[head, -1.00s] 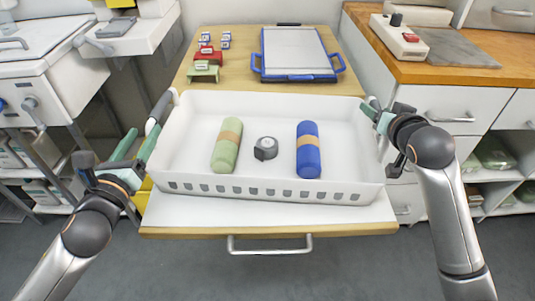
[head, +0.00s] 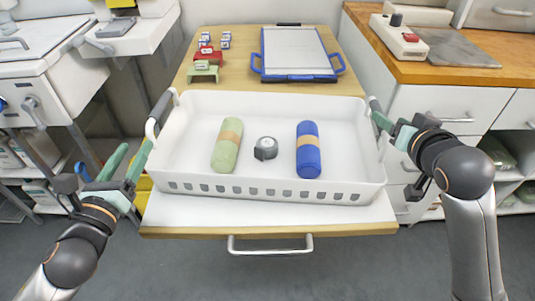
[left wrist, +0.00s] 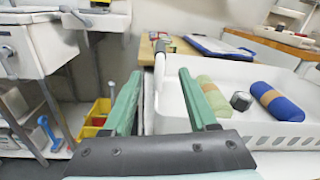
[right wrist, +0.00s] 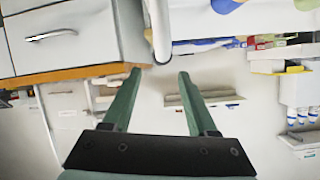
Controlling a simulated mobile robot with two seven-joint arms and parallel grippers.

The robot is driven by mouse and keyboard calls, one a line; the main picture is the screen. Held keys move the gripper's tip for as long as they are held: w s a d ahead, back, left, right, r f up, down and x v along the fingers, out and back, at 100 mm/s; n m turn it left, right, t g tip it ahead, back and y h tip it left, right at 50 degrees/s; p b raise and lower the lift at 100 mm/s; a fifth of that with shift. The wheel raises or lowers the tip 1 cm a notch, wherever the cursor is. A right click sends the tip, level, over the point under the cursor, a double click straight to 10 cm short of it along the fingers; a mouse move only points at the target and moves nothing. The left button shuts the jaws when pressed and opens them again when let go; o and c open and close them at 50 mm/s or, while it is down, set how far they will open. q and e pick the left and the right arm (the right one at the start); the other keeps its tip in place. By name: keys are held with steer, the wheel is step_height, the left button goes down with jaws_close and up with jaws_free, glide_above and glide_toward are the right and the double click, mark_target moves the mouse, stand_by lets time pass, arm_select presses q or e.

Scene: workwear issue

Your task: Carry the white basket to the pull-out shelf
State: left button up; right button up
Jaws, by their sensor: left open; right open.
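The white basket (head: 273,190) sits level on the white top of the pull-out shelf (head: 160,212), which has a bar handle at its front. The basket holds a green roll (head: 227,147), a dark round tape-like item (head: 265,148) and a blue roll (head: 308,152). My left gripper (head: 136,147) is open and empty beside the basket's left handle (head: 160,108); that handle shows ahead of its fingers in the left wrist view (left wrist: 160,62). My right gripper (head: 388,119) is open and empty beside the right handle. The basket's edge (right wrist: 160,30) shows beyond its fingertips in the right wrist view.
Behind the basket, the wooden table holds a blue-framed tray (head: 295,50), small red and green stands (head: 203,72) and small boxes. A counter with drawers (head: 440,103) stands close on the right. Yellow bins (left wrist: 97,115) are low at the left.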

steer(key=shift+v, duration=2.15)
